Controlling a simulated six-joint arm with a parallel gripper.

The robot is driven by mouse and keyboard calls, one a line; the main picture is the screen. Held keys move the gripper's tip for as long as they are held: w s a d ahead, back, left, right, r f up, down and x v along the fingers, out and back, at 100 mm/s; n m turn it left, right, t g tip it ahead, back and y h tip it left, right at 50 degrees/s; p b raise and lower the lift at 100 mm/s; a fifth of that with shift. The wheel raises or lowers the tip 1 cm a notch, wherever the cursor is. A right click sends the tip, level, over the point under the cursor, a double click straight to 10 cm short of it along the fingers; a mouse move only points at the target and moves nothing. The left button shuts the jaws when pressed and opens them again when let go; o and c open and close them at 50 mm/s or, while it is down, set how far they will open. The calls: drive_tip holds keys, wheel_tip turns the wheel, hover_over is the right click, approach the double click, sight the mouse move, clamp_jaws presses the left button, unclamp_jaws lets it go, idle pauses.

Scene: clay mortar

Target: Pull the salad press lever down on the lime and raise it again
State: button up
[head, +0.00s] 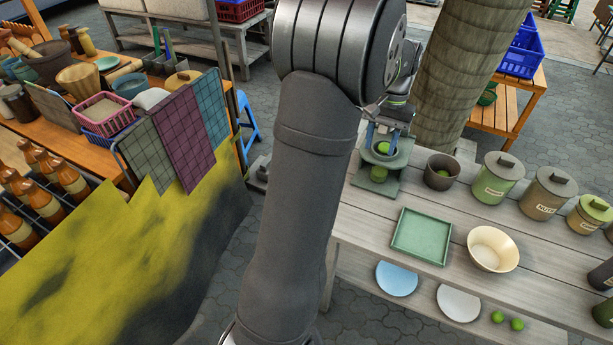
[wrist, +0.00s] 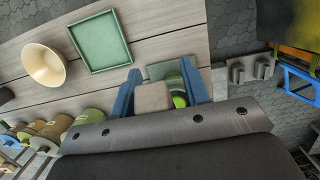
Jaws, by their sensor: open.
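The green salad press (head: 374,188) stands at the left end of the wooden table. A lime (head: 383,147) shows in its upper part, with another green rounded shape just below on its base. My gripper (head: 383,132) is above the press, its blue fingers pointing down, partly hidden by my arm. In the wrist view my gripper (wrist: 158,70) is open, with a finger on each side of a brown block (wrist: 153,97) that looks like the lever's end. I cannot tell whether the fingers touch it.
A dark bowl (head: 443,171), lidded jars (head: 498,178), a green tray (head: 421,235) and a cream bowl (head: 492,249) share the table. A round stone column (head: 450,80) rises behind the press. A stall with hanging cloths (head: 184,137) stands left.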

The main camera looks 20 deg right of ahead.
wheel_tip(320, 180, down, 4)
drive_tip(key=s+a+t+h, duration=0.1)
wheel_tip(320, 180, up, 18)
drive_tip(key=shift+a+f, duration=0.1)
drive_tip(key=shift+a, duration=0.05)
drive_tip(key=s+a+f+n+t, duration=0.1)
drive_tip(key=s+a+f, duration=0.1)
drive_tip(key=a, duration=0.5)
drive_tip(key=s+a+f+n+t+h, duration=0.1)
drive_tip(key=s+a+f, duration=0.1)
drive_tip(key=s+a, duration=0.3)
drive_tip(key=s+a+f+t+h, duration=0.1)
drive_tip(key=s+a, duration=0.3)
drive_tip(key=a, duration=0.6)
drive_tip(key=shift+s+f+n, duration=0.2)
drive_tip(key=shift+f+n, duration=0.2)
drive_tip(key=shift+f, duration=0.05)
drive_tip(key=w+d+r+m+g+y, duration=0.1)
drive_tip(key=w+d+r, duration=0.1)
drive_tip(key=w+d, duration=0.35)
drive_tip(key=w+d+r+m+g, duration=0.1)
drive_tip(key=w+d+r, duration=0.1)
drive_tip(key=d, duration=0.7)
drive_tip(key=w+d+r+m+g+y, duration=0.1)
drive_tip(key=w+d+r, duration=0.2)
drive_tip(key=d, duration=0.4)
wheel_tip(320, 180, down, 17)
drive_tip(key=shift+w, duration=0.2)
